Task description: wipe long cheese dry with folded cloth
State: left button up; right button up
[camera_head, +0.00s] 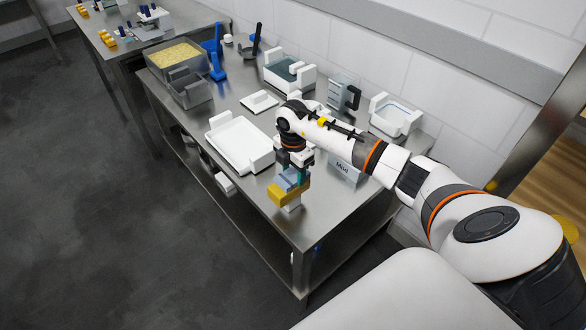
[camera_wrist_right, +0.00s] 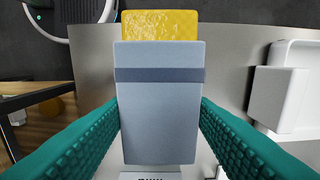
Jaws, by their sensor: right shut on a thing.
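My right gripper (camera_head: 297,174) has teal fingers shut on the folded cloth (camera_head: 287,182), a flat blue-grey pad with one darker stripe. The cloth (camera_wrist_right: 160,125) fills the middle of the right wrist view between the two fingers. The long cheese (camera_head: 284,195) is a yellow block near the table's front right corner, at the cloth's lower side. In the wrist view the cheese (camera_wrist_right: 160,24) shows beyond the cloth's far end; the cloth hides the rest. I cannot tell whether they touch. A white piece shows below the cheese. My left gripper is not in view.
A white tray (camera_head: 212,137) lies left of my gripper on the steel table (camera_head: 262,205). A white tub (camera_head: 376,120), a black-handled jug (camera_head: 341,90) and a grain-filled tub stand farther back. The table's front edge is close.

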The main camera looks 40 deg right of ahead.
aim_at(284, 180)
jog(key=shift+s+a+p, duration=0.1)
jog(key=shift+a+p, duration=0.4)
jog(key=shift+a, duration=1.1)
jog(key=shift+d+f+b, duration=0.15)
jog(key=shift+d+b, duration=0.3)
jog(key=shift+d, duration=1.35)
jog(key=shift+a+p, duration=0.55)
jog(key=shift+a, duration=0.35)
jog(key=shift+a+p, duration=0.3)
jog(key=shift+a, duration=0.6)
jog(key=shift+d+b, duration=0.45)
jog(key=shift+d, duration=1.35)
jog(key=shift+a, duration=0.15)
jog(key=shift+a+p, duration=0.8)
jog(key=shift+a, duration=0.85)
jog(key=shift+d+b, duration=0.4)
jog(key=shift+d, duration=1.45)
